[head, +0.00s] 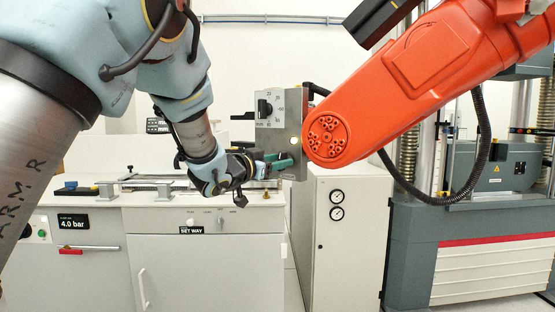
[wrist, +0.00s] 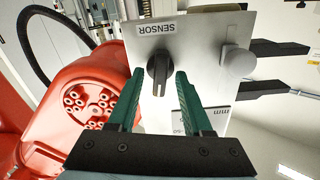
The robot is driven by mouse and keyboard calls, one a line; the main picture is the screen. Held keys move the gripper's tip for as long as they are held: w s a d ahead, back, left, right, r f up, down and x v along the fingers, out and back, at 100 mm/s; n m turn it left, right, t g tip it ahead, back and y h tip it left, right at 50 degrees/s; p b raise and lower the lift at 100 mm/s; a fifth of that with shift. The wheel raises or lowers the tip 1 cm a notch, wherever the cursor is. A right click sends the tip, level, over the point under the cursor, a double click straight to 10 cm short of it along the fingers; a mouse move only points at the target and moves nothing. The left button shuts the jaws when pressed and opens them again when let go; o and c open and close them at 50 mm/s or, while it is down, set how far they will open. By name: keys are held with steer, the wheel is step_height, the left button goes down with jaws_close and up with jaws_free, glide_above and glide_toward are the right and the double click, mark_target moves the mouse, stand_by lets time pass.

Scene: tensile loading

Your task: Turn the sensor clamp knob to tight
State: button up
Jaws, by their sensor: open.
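The sensor clamp knob (wrist: 158,68) is a black knob with a bar-shaped grip, on a light metal panel (wrist: 205,45) below an upside-down "SENSOR" label (wrist: 165,27). Its bar points roughly up and down in the wrist view. My gripper (wrist: 160,76) has green fingers and is open, one finger on each side of the knob, with visible gaps. I cannot tell how deep the tips reach. In the head view my gripper (head: 289,161) is at the lower part of the panel (head: 296,115), and this knob is hidden there.
A scale plate with another black knob (head: 264,108) sits above my gripper. A grey round knob (wrist: 239,63) is also on the panel. A large orange robot arm (head: 400,85) holds close beside the panel. A white cabinet (head: 345,235) and a testing machine (head: 460,230) stand to the right.

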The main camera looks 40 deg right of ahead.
jaws_close()
stand_by(0.4)
